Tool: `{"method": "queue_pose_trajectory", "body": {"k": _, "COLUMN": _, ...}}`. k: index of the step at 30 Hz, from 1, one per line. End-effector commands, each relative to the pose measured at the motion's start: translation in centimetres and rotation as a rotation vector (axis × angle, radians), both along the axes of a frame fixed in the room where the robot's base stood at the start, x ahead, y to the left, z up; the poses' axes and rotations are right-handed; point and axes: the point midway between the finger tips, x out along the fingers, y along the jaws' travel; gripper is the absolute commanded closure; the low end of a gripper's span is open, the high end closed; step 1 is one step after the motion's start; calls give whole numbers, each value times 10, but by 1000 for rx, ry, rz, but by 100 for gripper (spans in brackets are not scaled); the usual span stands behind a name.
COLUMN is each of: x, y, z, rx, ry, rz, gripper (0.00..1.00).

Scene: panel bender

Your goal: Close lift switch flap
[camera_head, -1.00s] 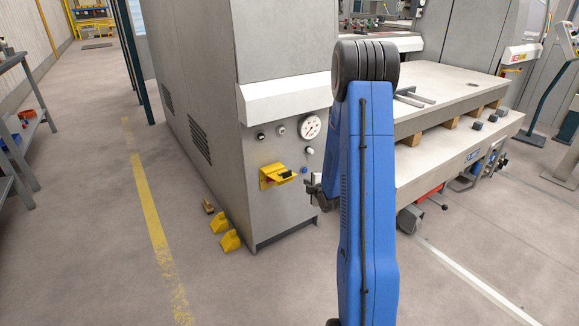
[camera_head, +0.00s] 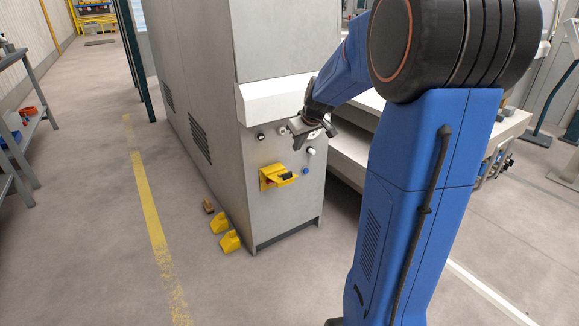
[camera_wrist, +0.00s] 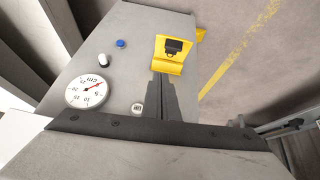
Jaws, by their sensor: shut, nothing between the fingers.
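The yellow switch flap (camera_head: 271,171) is on the front of the grey machine cabinet. It stands out from the panel, raised, with the black switch (camera_head: 287,176) uncovered beside it. The wrist view also shows the flap (camera_wrist: 167,68) and the black switch (camera_wrist: 174,46) just beyond my fingertips. My gripper (camera_head: 299,143) is in front of the panel, above and a little right of the flap. In the wrist view its fingers (camera_wrist: 161,78) are together and empty, pointing at the flap. I cannot tell whether they touch it.
A round gauge (camera_wrist: 87,91), a white knob (camera_wrist: 104,60) and a blue button (camera_wrist: 121,43) sit on the same panel. Yellow wedges (camera_head: 229,241) lie on the floor beside the cabinet.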

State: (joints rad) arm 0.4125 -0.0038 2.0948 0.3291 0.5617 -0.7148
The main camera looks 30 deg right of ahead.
Motion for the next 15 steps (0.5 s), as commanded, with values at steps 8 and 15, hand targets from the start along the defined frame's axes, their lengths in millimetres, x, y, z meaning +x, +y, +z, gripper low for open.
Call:
{"method": "queue_pose_trajectory", "body": {"k": 8, "x": -5, "y": 21, "z": 13, "rx": 75, "ry": 17, "rz": -14, "gripper": 100}}
{"method": "queue_pose_trajectory", "body": {"k": 15, "x": 11, "y": 21, "z": -18, "rx": 73, "ry": 19, "rz": -13, "gripper": 100}}
